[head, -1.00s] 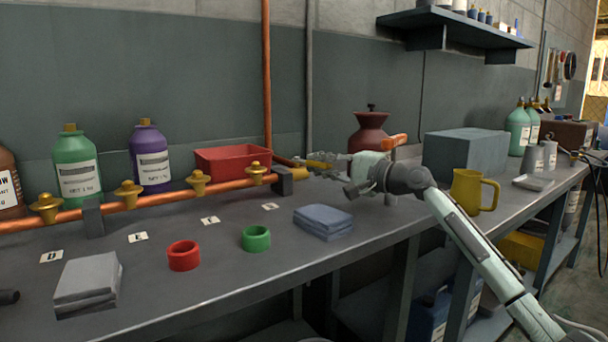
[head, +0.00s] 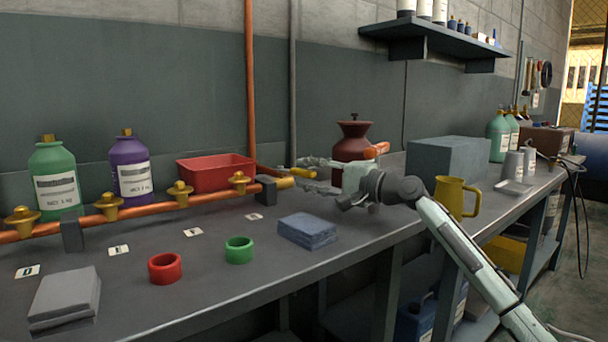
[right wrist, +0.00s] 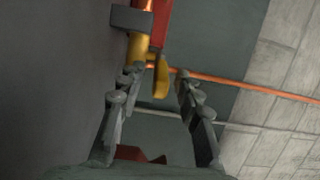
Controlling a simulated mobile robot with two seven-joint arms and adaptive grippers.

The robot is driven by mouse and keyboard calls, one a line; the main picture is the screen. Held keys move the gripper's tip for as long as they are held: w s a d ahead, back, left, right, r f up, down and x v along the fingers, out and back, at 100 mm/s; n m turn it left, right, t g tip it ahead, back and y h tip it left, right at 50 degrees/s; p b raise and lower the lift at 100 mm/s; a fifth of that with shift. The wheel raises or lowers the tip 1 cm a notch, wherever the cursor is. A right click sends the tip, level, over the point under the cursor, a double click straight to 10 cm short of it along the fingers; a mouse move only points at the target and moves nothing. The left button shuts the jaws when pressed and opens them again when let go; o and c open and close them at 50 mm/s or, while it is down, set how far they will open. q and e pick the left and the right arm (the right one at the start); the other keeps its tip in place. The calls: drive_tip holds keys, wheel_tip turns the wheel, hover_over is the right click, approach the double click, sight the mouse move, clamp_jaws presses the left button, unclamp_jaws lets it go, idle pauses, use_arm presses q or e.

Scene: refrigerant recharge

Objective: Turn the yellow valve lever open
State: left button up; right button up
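The yellow valve lever (head: 303,172) sits at the right end of the copper pipe, beside the yellow valve end (head: 285,183). My right gripper (head: 309,175) reaches in from the right with its fingers apart at the lever. In the right wrist view the lever (right wrist: 161,78) hangs between the two open fingertips (right wrist: 158,76), nearer the left one. The valve body (right wrist: 137,48) is just beyond that left fingertip. Whether a finger touches the lever I cannot tell. My left gripper is not in view.
The copper pipe (head: 147,209) with brass fittings runs along the bench (head: 205,275). A red bin (head: 216,172) stands behind it. A dark red vessel (head: 352,143) is behind my right gripper. A blue-grey stack (head: 307,231) and yellow mug (head: 453,197) stand nearby.

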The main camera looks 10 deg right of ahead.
drive_tip(key=v, duration=1)
drive_tip(key=shift+s+d, duration=0.15)
drive_tip(key=shift+c, duration=0.2)
